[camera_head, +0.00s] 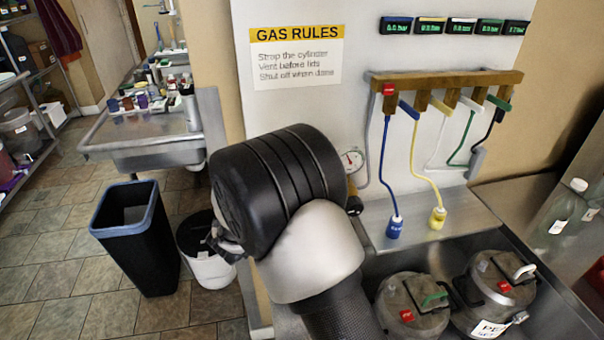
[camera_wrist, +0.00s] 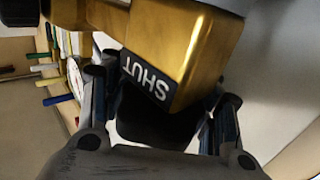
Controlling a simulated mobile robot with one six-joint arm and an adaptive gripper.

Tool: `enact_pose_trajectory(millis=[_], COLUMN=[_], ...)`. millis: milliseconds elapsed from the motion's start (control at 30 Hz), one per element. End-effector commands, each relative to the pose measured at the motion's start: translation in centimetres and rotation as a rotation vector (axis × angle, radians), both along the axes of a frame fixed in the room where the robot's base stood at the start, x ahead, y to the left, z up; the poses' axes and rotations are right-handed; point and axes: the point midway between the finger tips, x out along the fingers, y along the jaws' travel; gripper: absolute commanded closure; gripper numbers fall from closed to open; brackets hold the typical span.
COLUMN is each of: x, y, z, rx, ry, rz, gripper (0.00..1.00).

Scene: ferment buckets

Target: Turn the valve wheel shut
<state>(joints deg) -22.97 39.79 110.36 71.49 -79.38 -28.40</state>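In the wrist view, a brass valve body (camera_wrist: 190,45) fills the upper middle. It carries a black label reading SHUT (camera_wrist: 147,77), which appears upside down. My gripper (camera_wrist: 165,90) has its two fingers apart on either side of a dark block (camera_wrist: 155,125) below the brass. I cannot tell whether this block is part of the valve, and no clear wheel rim shows.
A wooden rail (camera_head: 445,82) holds several colored levers and hoses on the wall. Two lidded buckets (camera_head: 410,308) (camera_head: 495,290) stand in the metal basin at lower right. A black bin (camera_head: 140,240) and a white bucket (camera_head: 207,265) stand on the floor left of my arm.

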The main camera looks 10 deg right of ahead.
Motion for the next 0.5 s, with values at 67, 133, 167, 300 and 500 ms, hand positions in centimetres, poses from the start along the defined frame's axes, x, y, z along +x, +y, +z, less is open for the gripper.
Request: enact_pose_trajectory(millis=[67, 133, 167, 300, 500], x=[0.0, 0.0, 0.0, 0.1, -1.0], y=[0.0, 0.0, -0.1, -0.1, 1.2], z=[0.1, 0.1, 0.2, 0.2, 0.2], rx=[0.0, 0.0, 0.0, 0.0, 0.0], ry=[-0.003, -0.003, -0.004, -0.004, -0.004], rz=[-0.001, -0.001, -0.001, -0.001, 0.003], gripper=[0.42, 0.42, 0.42, 0.42, 0.42])
